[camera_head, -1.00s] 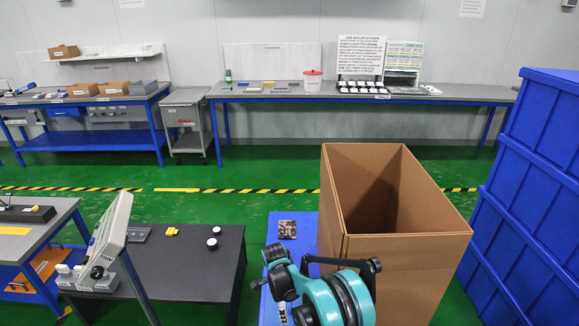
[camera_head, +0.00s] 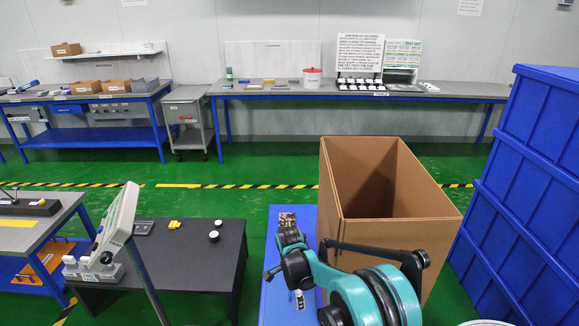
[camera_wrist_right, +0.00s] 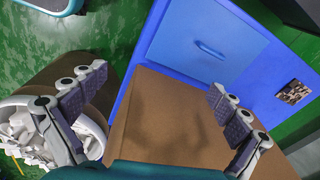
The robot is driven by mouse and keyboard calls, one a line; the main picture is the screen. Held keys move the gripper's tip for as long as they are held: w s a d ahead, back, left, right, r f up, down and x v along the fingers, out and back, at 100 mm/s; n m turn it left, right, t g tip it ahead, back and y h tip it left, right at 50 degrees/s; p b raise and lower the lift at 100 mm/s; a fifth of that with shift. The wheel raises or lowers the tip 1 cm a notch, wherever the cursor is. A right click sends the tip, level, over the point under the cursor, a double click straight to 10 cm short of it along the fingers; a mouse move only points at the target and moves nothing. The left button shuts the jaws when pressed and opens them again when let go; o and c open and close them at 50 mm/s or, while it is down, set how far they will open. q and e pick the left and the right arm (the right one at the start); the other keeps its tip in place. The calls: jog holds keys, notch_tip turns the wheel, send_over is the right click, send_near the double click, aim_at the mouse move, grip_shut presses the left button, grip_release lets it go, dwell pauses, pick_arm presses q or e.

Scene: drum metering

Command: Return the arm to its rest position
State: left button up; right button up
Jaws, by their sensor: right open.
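My right arm (camera_head: 350,285), teal and black, shows at the bottom of the head view, in front of the cardboard box. My right gripper (camera_wrist_right: 155,85) shows in the right wrist view. Its two grey jointed fingers are wide apart with nothing between them. My left gripper is in neither view.
The open cardboard box (camera_head: 395,235) stands right of a blue surface (camera_head: 276,300) holding a patterned card (camera_head: 287,220). Blue crates (camera_head: 520,190) are stacked at right. A dark table (camera_head: 190,260) stands left. A white bin of crumpled paper (camera_wrist_right: 25,130) lies below one finger.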

jog(key=s+d+r+n+t, duration=0.1)
jog(key=s+d+r+n, duration=0.3)
jog(key=r, duration=0.4)
jog(key=s+d+r+n+t, duration=0.2)
jog(key=s+d+r+n, duration=0.1)
jog(key=s+d+r, duration=0.4)
jog(key=s+d+r+n+t, duration=0.1)
jog(key=s+d+n, duration=0.1)
jog(key=s+n, duration=0.2)
jog(key=s+d+r+n+t, duration=0.1)
jog(key=s+d+n+t, duration=0.1)
jog(key=s, duration=0.9)
jog(key=shift+d+r+n+y, duration=0.35)
jog(key=shift+d+n+y, duration=0.1)
jog(key=shift+n, duration=0.65)
